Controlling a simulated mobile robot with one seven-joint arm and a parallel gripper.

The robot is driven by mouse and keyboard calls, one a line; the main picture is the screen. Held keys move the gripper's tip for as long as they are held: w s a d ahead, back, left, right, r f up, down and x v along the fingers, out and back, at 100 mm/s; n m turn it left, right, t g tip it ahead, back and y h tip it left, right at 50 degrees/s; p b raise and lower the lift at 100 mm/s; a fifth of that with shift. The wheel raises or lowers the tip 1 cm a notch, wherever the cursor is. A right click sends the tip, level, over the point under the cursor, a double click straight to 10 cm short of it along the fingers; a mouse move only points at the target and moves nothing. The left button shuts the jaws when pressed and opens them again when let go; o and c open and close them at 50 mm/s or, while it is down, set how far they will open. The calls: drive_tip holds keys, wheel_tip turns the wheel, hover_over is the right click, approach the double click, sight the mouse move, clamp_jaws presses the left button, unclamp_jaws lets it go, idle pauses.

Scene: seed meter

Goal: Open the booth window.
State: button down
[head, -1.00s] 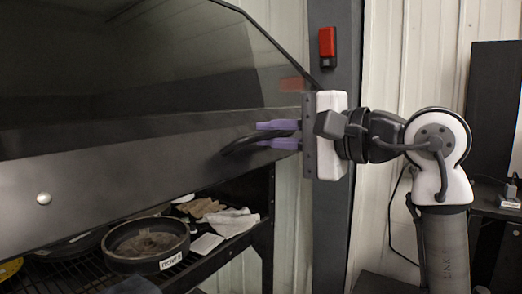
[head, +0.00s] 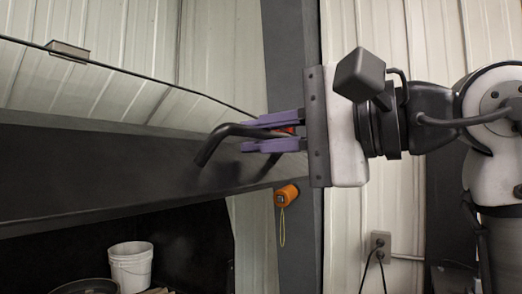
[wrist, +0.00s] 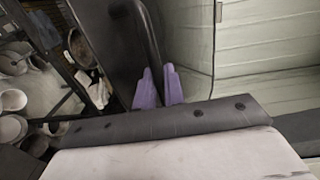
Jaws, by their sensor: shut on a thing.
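The booth window (head: 90,165) fills the left of the head view, a clear pane above a broad dark lower frame. Its black bent handle (head: 215,142) sticks out from that frame. My gripper (head: 272,133) comes from the right, its purple fingers shut on the handle, one above the other. In the wrist view the dark handle bar (wrist: 148,35) runs down between the purple fingertips (wrist: 159,85). The fingers hide the gripped part of the bar.
A dark post (head: 297,240) stands behind my gripper, with an orange item (head: 286,195) on it. A white bucket (head: 131,265) stands in the dark space below the window frame. A wall outlet (head: 379,246) with a cord is at right.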

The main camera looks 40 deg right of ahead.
drive_tip(key=shift+s+r, duration=0.1)
drive_tip(key=shift+r, duration=0.25)
drive_tip(key=c, duration=1.6)
unclamp_jaws()
drive_tip(key=shift+o, duration=0.2)
